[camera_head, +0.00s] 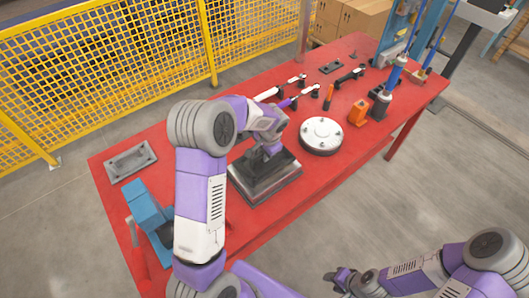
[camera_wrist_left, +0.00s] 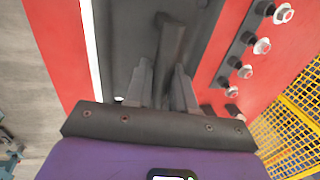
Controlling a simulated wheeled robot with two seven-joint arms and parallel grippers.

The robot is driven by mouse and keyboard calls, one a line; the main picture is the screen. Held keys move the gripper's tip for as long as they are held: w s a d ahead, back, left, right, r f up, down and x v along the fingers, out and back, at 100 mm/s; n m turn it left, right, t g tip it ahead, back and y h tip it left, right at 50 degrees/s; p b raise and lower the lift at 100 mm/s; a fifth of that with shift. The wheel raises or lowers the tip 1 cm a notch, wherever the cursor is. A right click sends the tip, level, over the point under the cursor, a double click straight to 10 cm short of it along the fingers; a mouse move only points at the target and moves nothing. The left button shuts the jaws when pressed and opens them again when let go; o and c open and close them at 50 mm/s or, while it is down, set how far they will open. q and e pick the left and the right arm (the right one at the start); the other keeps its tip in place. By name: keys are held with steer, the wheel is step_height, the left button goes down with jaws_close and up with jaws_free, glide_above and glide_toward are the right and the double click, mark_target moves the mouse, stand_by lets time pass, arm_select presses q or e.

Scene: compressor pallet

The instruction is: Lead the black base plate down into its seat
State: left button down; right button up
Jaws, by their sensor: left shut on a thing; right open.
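The black base plate (camera_head: 248,176) is in the middle of the red table, over a grey rectangular seat (camera_head: 270,191). I cannot tell whether it rests fully in the seat or is slightly above it. My left gripper (camera_head: 264,153) comes down from above and is shut on the plate's dark upright grip. In the left wrist view the gripper's fingers (camera_wrist_left: 160,85) close on that grip (camera_wrist_left: 171,45), with the dark plate (camera_wrist_left: 122,35) below. My arm hides part of the plate. My right gripper (camera_head: 342,279) is open and empty, off the table's front side.
A round metal disc (camera_head: 322,135) and an orange block (camera_head: 358,112) stand right of the plate. A blue vise (camera_head: 148,205) and a grey plate (camera_head: 130,160) are left. Tools (camera_head: 328,97) lie behind. The red table (camera_head: 225,240) is bare in front.

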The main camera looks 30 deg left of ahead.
arm_select(q)
steer(key=shift+f+b, duration=1.2)
steer(key=shift+f, duration=0.35)
steer(key=c, duration=0.9)
jaws_free()
steer(key=shift+r, duration=0.1)
steer(key=r, duration=0.2)
steer(key=d+r+p, duration=0.1)
steer(key=r, duration=0.4)
steer(key=shift+s+d+r, duration=0.2)
steer(key=shift+s, duration=0.1)
